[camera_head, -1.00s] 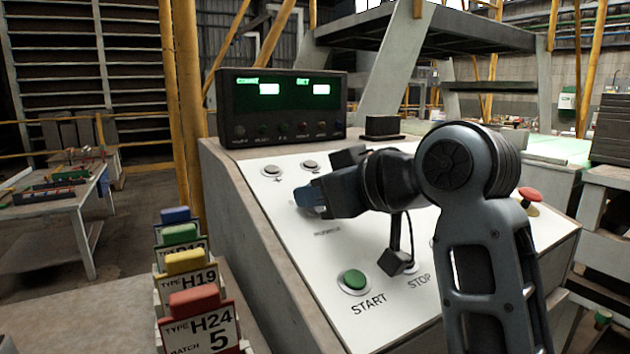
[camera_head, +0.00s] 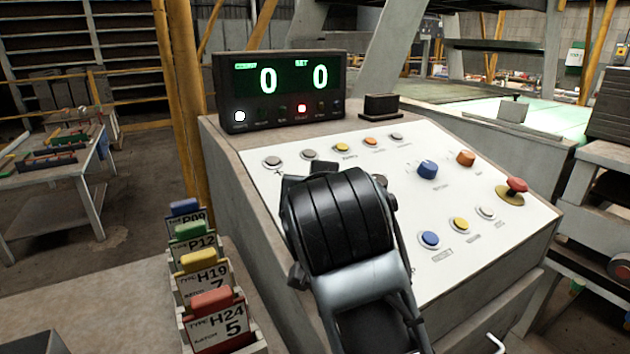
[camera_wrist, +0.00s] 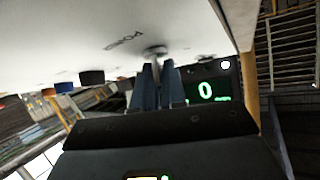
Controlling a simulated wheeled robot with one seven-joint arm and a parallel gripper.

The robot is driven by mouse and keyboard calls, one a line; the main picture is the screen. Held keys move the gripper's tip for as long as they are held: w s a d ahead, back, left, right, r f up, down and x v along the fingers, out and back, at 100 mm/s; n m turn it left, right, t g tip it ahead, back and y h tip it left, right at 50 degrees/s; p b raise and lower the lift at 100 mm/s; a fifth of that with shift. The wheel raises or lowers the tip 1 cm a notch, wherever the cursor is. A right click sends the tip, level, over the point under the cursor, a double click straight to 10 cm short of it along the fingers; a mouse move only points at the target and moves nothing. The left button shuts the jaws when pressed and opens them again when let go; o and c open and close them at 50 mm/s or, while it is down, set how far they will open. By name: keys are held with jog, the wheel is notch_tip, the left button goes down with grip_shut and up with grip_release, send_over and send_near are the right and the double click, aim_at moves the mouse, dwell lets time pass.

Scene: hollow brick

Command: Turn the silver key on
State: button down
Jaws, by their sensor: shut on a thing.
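The silver key (camera_wrist: 154,51) shows in the wrist view as a small pale metal piece on the white panel. My gripper (camera_wrist: 158,70) has its two blue-grey fingers shut on it, hiding most of its shape. In the head view my arm hides the key and the fingertips. The control panel (camera_head: 475,215) is a white sloped face. Its display (camera_head: 280,85) reads 0 under COUNT and 0 under SET; a white lamp (camera_head: 240,116) and a red lamp (camera_head: 302,108) are lit below.
Panel buttons, a blue knob (camera_head: 427,169) and a red mushroom button (camera_head: 516,185) lie right of my arm. A small dark block (camera_head: 381,105) stands on the panel's top edge. Labelled cards with coloured tops (camera_head: 212,299) stand at front left. A table (camera_head: 92,190) is further left.

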jog(key=shift+m+h, duration=0.3)
jog(key=shift+h, duration=0.1)
jog(key=c, duration=1.3)
grip_release()
jog(key=shift+b+v, duration=0.3)
jog(key=shift+v, duration=3.6)
